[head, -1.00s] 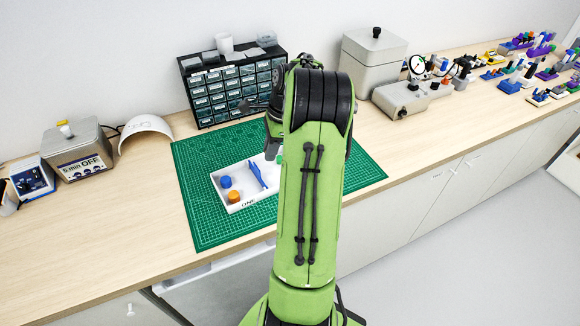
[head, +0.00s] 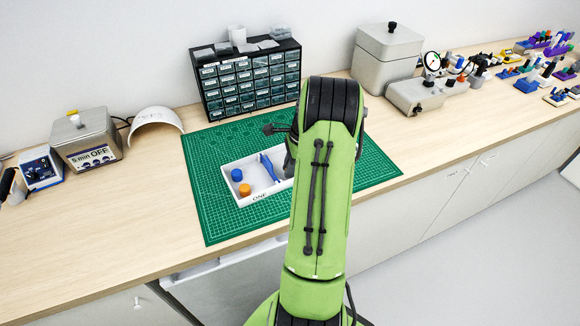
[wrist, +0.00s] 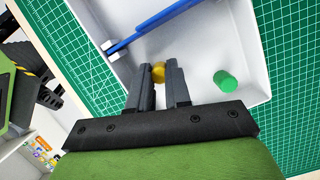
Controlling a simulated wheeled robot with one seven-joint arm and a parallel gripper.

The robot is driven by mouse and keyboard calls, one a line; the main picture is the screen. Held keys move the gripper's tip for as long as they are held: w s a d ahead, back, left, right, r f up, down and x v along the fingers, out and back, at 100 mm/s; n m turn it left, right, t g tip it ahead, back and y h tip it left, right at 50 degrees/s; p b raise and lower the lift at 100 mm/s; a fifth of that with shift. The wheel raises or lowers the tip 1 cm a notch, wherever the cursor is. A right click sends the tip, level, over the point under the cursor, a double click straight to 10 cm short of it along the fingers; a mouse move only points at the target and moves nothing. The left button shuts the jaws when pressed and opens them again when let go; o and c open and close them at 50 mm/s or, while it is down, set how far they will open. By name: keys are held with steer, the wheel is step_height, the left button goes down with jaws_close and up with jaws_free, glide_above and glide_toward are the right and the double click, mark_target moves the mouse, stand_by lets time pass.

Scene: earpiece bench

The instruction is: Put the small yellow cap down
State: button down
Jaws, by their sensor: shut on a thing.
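The small yellow cap (wrist: 158,73) is between the fingertips of my gripper (wrist: 162,75) in the wrist view. My gripper is shut on it, over the inside of a white tray (wrist: 240,55). I cannot tell whether the cap touches the tray floor. In the head view my arm hides the gripper tips and the cap. The white tray (head: 247,199) lies on the green cutting mat (head: 215,222), its right part hidden by my arm.
A green cylinder (wrist: 225,80) lies in the tray right of my gripper. Blue tweezers (head: 269,168), a blue cap (head: 237,175) and an orange cap (head: 245,190) are also in the tray. A drawer cabinet (head: 248,80) stands behind the mat.

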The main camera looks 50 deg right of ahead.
steer(key=c, duration=1.3)
jaws_free()
steer(key=shift+f, duration=0.1)
steer(key=shift+c, duration=0.2)
steer(key=p+v, duration=0.3)
steer(key=v, duration=0.9)
steer(key=w+a+r+n+h, duration=0.1)
steer(key=a+r+n, duration=0.3)
steer(key=a, duration=0.3)
steer(key=w+a+r+n, duration=0.2)
steer(key=a+r+n, duration=0.15)
steer(key=a, duration=0.35)
steer(key=w+a+r+n+h, duration=0.1)
steer(key=a+r+n, duration=0.3)
steer(key=a, duration=0.3)
steer(key=s+a+n+t, duration=0.3)
steer(key=s+a+n, duration=1)
steer(key=a+n, duration=0.2)
steer(key=shift+s+a+f+t, duration=0.2)
steer(key=shift+s+t, duration=0.1)
